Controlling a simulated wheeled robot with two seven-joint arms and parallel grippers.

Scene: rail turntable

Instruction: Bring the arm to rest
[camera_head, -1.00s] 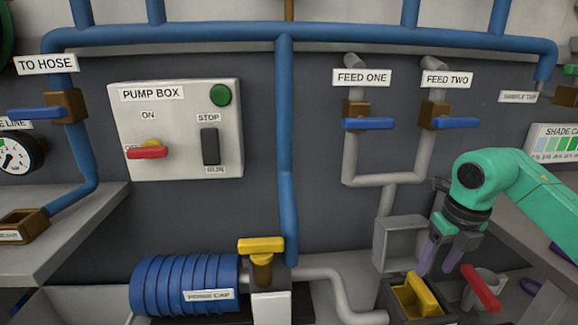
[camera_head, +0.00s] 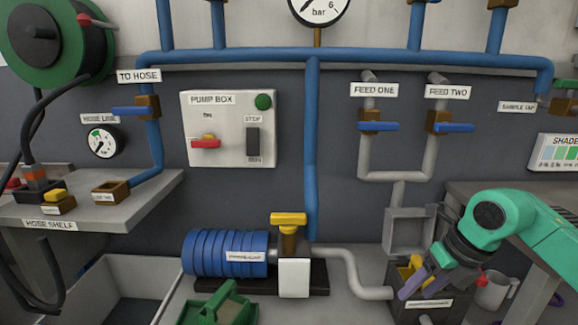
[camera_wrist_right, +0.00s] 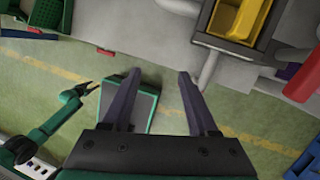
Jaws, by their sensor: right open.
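In the head view my right gripper (camera_head: 424,272) is at the lower right, tilted down to the left, in front of a dark box (camera_head: 405,312) that has a yellow piece (camera_head: 416,263) in it. Its fingers partly hide the box. In the right wrist view the two fingers (camera_wrist_right: 154,82) stand wide apart with nothing between them; the yellow piece (camera_wrist_right: 238,18) is beyond, at the upper right. My left arm shows at the left of the wrist view, its gripper (camera_wrist_right: 86,90) small and dark; whether it is open is unclear.
A grey mug (camera_head: 492,290) stands right of the dark box. The blue pump (camera_head: 215,253) with a yellow-handled valve (camera_head: 289,222) stands left of it. A green piece (camera_head: 218,305) is at the bottom. The hose shelf (camera_head: 120,212) is at the left.

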